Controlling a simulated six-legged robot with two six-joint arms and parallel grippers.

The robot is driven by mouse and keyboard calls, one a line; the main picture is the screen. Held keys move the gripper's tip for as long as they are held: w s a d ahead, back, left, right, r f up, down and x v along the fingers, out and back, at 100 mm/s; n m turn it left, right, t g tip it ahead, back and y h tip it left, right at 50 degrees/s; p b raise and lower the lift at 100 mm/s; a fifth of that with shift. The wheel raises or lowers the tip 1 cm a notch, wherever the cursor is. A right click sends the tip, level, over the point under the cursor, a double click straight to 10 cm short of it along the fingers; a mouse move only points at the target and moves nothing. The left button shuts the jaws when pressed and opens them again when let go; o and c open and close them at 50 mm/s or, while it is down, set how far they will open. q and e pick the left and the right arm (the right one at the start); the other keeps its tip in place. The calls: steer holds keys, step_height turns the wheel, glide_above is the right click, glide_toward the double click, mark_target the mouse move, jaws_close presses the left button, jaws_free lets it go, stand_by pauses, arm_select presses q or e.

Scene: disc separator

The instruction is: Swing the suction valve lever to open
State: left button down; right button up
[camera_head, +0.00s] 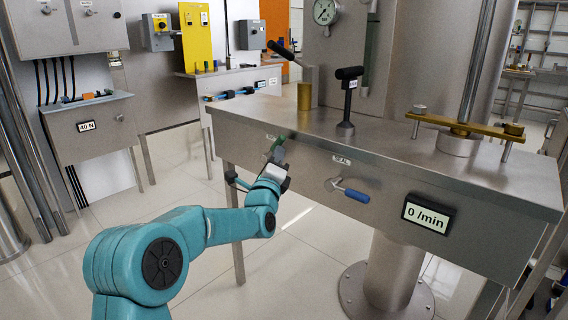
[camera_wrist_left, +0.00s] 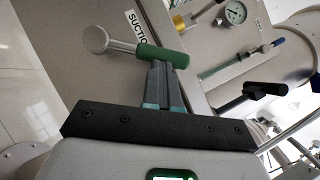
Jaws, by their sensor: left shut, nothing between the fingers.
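The suction valve lever has a green handle (camera_wrist_left: 161,55) and a round silver pivot (camera_wrist_left: 95,39) in the left wrist view, beside a white label (camera_wrist_left: 138,26) reading "SUCTIO…". In the head view the green handle (camera_head: 278,143) shows small at the left of the steel cabinet's front. My left gripper (camera_head: 276,158) is at this lever, shut and empty. In the left wrist view its closed fingertips (camera_wrist_left: 160,66) are right at the green handle; I cannot tell whether they touch it. My right gripper is not in view.
A second lever with a blue handle (camera_head: 352,193) is on the cabinet front, right of the suction lever, near a "0 /min" display (camera_head: 428,213). A black-topped lever (camera_head: 347,100) stands on the cabinet top (camera_head: 390,135).

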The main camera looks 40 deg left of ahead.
arm_select(q)
steer(key=shift+w+a+r+n+g+p, duration=0.1)
steer(key=shift+a+r+n+g+p, duration=0.55)
steer(key=shift+n+p, duration=0.85)
steer(key=shift+a+r+n+g+p, duration=0.55)
steer(key=shift+a+n+g+p, duration=0.3)
steer(key=shift+p, duration=1.3)
steer(key=shift+w+a+r+n+g+p, duration=0.1)
steer(key=shift+a+r+n+g+p, duration=0.45)
steer(key=shift+n+p, duration=1)
steer(key=shift+m, duration=0.3)
